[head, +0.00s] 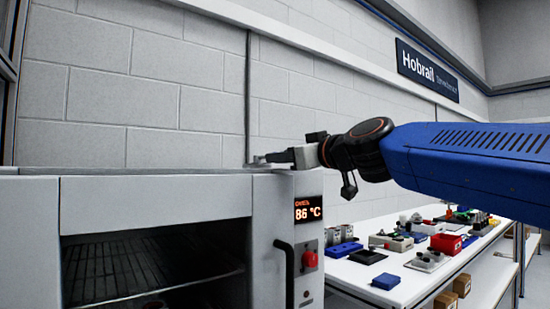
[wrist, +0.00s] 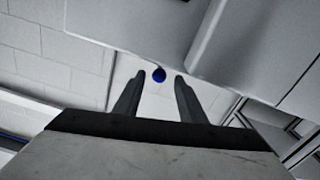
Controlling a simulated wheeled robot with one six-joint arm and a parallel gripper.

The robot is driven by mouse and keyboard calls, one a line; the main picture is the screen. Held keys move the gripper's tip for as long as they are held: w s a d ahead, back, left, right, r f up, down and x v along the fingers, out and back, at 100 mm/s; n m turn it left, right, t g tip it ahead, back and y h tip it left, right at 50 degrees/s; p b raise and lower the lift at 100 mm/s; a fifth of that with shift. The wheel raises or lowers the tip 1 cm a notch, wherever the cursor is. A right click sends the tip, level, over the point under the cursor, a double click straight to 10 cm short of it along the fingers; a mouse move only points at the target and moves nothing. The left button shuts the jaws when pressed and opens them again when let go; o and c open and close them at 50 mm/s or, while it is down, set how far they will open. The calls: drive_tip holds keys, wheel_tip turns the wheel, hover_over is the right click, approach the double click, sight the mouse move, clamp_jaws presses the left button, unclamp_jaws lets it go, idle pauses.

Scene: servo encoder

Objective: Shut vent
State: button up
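My gripper (head: 262,159) is at the top right edge of a light grey oven (head: 150,200) in the head view. In the wrist view my gripper (wrist: 160,76) is open, its two dark fingers apart. A small round blue knob (wrist: 159,74) shows between the fingertips, with a gap to each finger. It may belong to the vent, but I cannot tell for sure. Whether the knob lies at the fingertips or beyond them is unclear. In the head view no blue knob or vent is visible near my gripper.
The oven front is open, showing a wire rack (head: 105,270). Its right side has a display (head: 308,208) reading 86 °C, a red button (head: 310,259) and a dark handle (head: 286,272). A white workbench (head: 400,285) with parts stands at the right. A block wall rises behind.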

drive_tip(key=v, duration=1.1)
drive_tip(key=shift+s+d, duration=0.25)
drive_tip(key=shift+s, duration=0.05)
drive_tip(key=shift+f, duration=0.1)
